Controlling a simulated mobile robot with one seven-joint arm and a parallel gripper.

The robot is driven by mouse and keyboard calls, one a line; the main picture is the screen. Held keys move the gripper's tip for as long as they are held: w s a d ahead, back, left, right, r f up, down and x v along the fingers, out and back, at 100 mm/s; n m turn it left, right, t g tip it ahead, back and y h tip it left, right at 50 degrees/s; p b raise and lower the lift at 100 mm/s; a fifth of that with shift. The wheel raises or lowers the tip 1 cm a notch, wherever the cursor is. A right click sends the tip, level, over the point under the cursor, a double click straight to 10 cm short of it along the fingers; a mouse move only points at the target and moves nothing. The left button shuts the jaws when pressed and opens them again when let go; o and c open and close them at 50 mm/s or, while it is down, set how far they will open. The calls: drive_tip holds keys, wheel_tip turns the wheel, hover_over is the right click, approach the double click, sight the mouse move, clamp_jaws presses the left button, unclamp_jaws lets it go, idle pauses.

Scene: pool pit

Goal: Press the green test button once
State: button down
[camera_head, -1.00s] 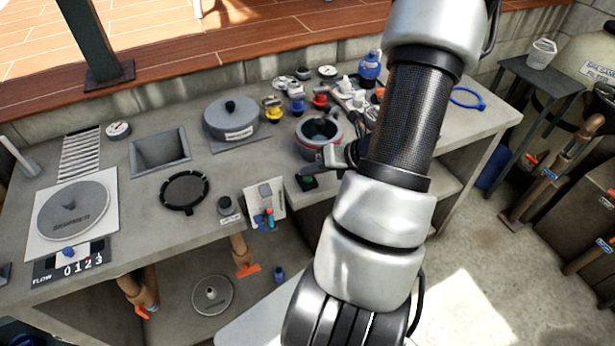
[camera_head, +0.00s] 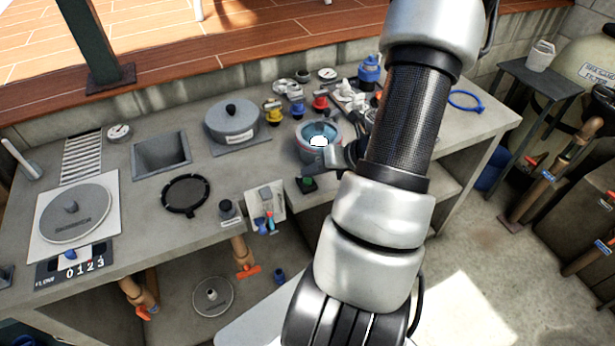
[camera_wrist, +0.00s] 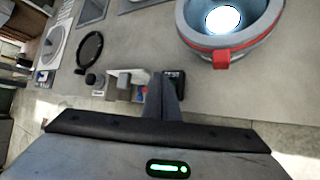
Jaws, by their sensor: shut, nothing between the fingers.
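The green test button (camera_head: 307,181) sits on a small black box near the front edge of the counter, left of my arm. In the wrist view the black box (camera_wrist: 174,77) is just beyond my fingertips and partly hidden by them; its green top is not visible there. My gripper (camera_wrist: 164,80) is shut and empty, pointing towards the counter. In the head view it is mostly hidden by my arm, and it appears apart from the button. A round pool light (camera_head: 319,141) behind the button glows white; it also fills the upper right of the wrist view (camera_wrist: 224,18).
Coloured valves (camera_head: 297,103) and a lidded grey pot (camera_head: 231,119) stand behind. Bare counter shows between them.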

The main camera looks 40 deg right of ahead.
drive_tip(key=shift+r, duration=0.1)
wheel_tip(320, 180, up, 5)
drive_tip(key=p, duration=0.4)
idle(0.3)
idle(0.7)
